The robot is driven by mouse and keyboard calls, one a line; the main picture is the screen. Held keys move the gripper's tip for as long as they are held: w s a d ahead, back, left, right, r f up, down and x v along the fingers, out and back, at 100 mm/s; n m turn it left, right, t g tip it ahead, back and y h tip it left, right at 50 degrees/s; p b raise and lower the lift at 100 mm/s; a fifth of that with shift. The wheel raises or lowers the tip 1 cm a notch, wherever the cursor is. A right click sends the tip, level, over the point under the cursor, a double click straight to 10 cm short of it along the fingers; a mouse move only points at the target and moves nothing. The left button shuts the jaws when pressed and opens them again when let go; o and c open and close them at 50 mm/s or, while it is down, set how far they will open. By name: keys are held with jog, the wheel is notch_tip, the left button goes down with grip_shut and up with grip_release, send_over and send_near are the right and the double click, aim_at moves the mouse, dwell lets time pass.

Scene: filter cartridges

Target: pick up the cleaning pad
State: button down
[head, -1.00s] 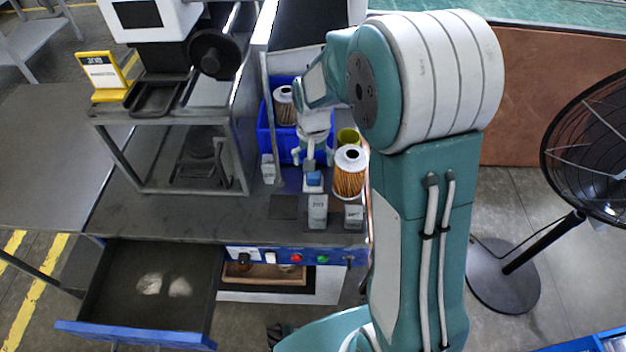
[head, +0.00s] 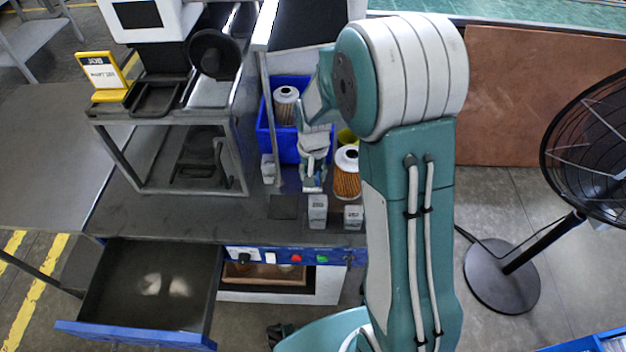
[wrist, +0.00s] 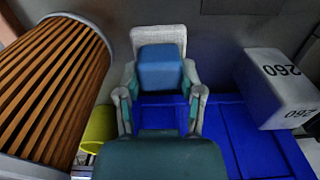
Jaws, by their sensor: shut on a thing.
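The cleaning pad appears to be the pale, textured pad (wrist: 150,36) with a blue block (wrist: 162,70) on it. In the wrist view the block sits between the two fingers of my gripper (wrist: 160,80), which is shut on it. In the head view my gripper (head: 313,178) is low over the workbench, left of the orange pleated filter cartridge (head: 346,178). There the fingers hide most of the pad. I cannot tell whether the pad still touches the bench.
The pleated cartridge (wrist: 45,85) stands close on the left in the wrist view. A blue bin (head: 264,128) holding a filter (head: 286,105) is behind. Numbered grey blocks (head: 318,210) stand in front, and a yellow-green cup (wrist: 98,130) is near. An open drawer (head: 140,328) is front left.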

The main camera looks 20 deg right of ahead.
jog(key=shift+r, duration=0.45)
notch_tip(320, 180, up, 2)
jog(key=shift+r, duration=0.25)
jog(key=s+r, duration=0.9)
jog(key=s, duration=0.5)
jog(key=shift+r, duration=0.3)
